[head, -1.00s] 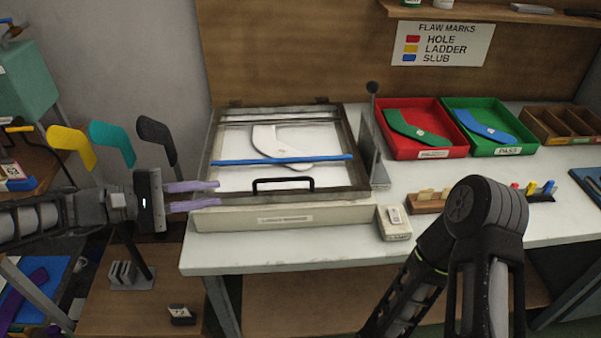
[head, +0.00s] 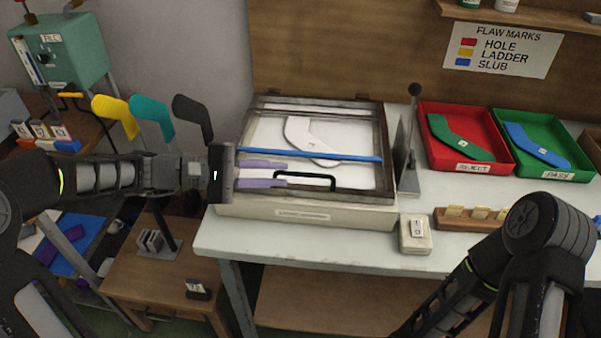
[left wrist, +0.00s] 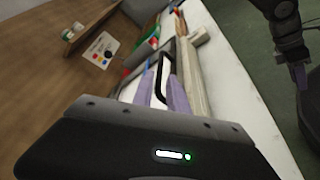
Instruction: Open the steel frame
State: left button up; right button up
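The steel frame (head: 387,150) lies flat on a pale box (head: 318,216) on the table, apparently closed. A white sock-shaped piece (head: 301,133) lies inside its outline, and a blue bar (head: 340,156) crosses it. The frame's black handle (head: 318,175) is at its front edge and also shows in the left wrist view (left wrist: 159,82). My left gripper (head: 286,173) is open, its purple fingers apart at the handle's left end. In the left wrist view the handle appears between the fingers; contact is unclear. My right gripper (left wrist: 300,76) shows only partly in that view.
A grey upright post (head: 413,125) stands right of the frame. Red (head: 468,167) and green (head: 563,172) trays hold sock shapes. A small pale box (head: 415,240) sits at the table's front edge. Coloured sock shapes (head: 152,117) stand at the left.

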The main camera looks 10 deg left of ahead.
aim_at(293, 174)
pick_arm(q)
jog(key=x, duration=0.5)
jog(key=shift+w+d, duration=0.1)
jog(key=shift+d, duration=0.2)
jog(key=shift+c, duration=0.6)
grip_shut()
dwell(0.5)
